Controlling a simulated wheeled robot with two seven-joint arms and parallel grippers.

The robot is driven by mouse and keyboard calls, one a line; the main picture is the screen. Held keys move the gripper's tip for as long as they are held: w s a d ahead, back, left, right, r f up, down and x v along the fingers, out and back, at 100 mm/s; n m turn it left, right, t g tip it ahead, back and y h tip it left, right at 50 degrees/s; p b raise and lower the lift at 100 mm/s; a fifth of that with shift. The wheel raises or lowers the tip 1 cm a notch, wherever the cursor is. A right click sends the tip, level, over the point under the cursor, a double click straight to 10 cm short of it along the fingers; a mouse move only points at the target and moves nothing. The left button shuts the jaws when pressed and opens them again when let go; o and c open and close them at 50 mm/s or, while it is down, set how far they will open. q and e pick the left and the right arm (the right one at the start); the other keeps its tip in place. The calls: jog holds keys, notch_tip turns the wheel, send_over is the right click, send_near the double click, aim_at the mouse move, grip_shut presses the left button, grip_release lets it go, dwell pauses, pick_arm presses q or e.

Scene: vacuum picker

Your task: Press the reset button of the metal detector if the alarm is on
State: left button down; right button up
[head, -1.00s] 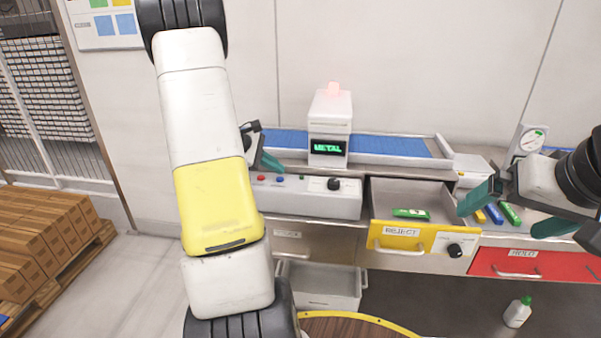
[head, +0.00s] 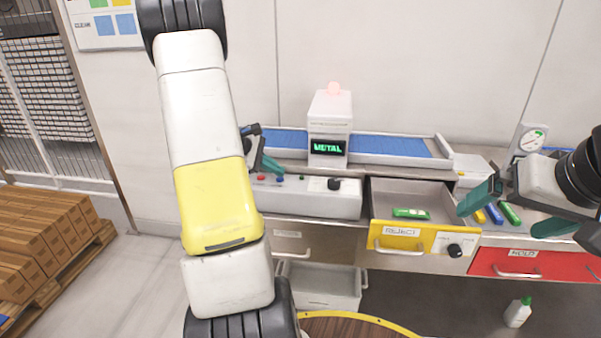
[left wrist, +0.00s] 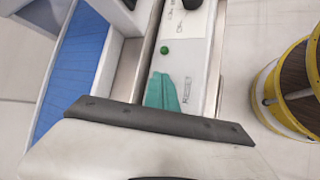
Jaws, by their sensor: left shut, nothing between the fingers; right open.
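The metal detector (head: 329,118) stands over the conveyor; its screen (head: 328,147) reads METAL in green. The control panel (head: 315,203) in front has a red button (head: 261,178), a blue button (head: 280,179), a green button (head: 302,178) and a black knob (head: 334,184). My left gripper (head: 279,169) is shut and empty, its tips just above or at the blue button. In the left wrist view its teal fingers (left wrist: 162,92) lie beside a label that seems to read RESET and hide what is beneath. My right gripper (head: 508,212) is open, right of the drawer.
The yellow-fronted REJECT drawer (head: 388,236) is open with a green packet (head: 411,213) inside. A red HOLD drawer (head: 519,263) is to its right. A blue conveyor belt (head: 393,146) runs behind the panel. A white bottle (head: 517,312) stands on the floor.

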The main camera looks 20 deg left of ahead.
aim_at(277, 179)
pick_arm(q)
jog(key=shift+f, duration=0.4)
dwell(0.3)
jog(key=shift+r, duration=0.8)
jog(key=shift+r, duration=2.55)
